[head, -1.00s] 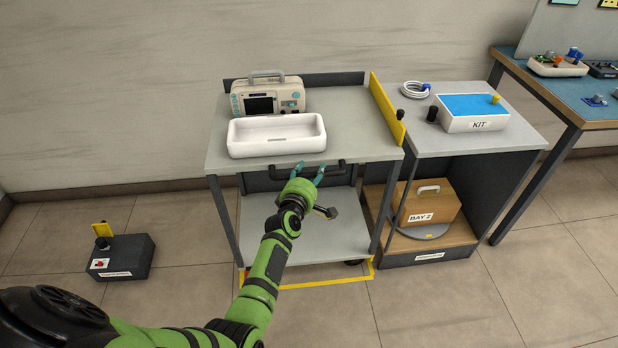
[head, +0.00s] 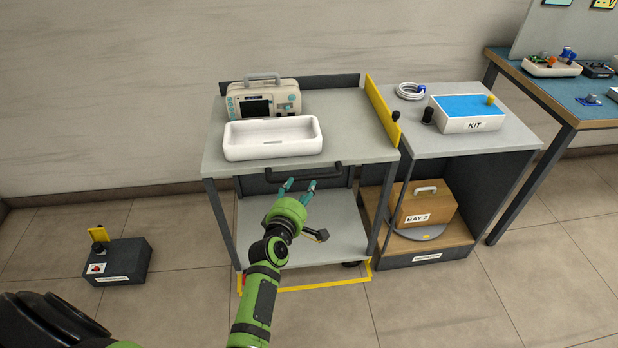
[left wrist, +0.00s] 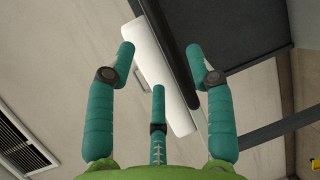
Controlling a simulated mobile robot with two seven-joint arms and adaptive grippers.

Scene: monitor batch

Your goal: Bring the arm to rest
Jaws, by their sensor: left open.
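My left arm is green and black and reaches in from the bottom of the head view. Its left gripper (head: 296,187) has teal fingers spread apart with nothing between them. It is in front of the cart (head: 345,140), below the dark handle bar (head: 303,172) on the cart's front edge, and appears apart from it. In the left wrist view the open left gripper (left wrist: 165,62) points up past the dark underside of the cart top and the white tray (left wrist: 157,60). My right gripper is not in view.
A white tray (head: 273,153) and a monitor (head: 264,103) stand on the cart. To the right is a stand with a KIT box (head: 468,124) and a BAY 2 box (head: 425,200). A dark box (head: 125,260) sits on the floor at left. Yellow tape (head: 320,285) marks the floor.

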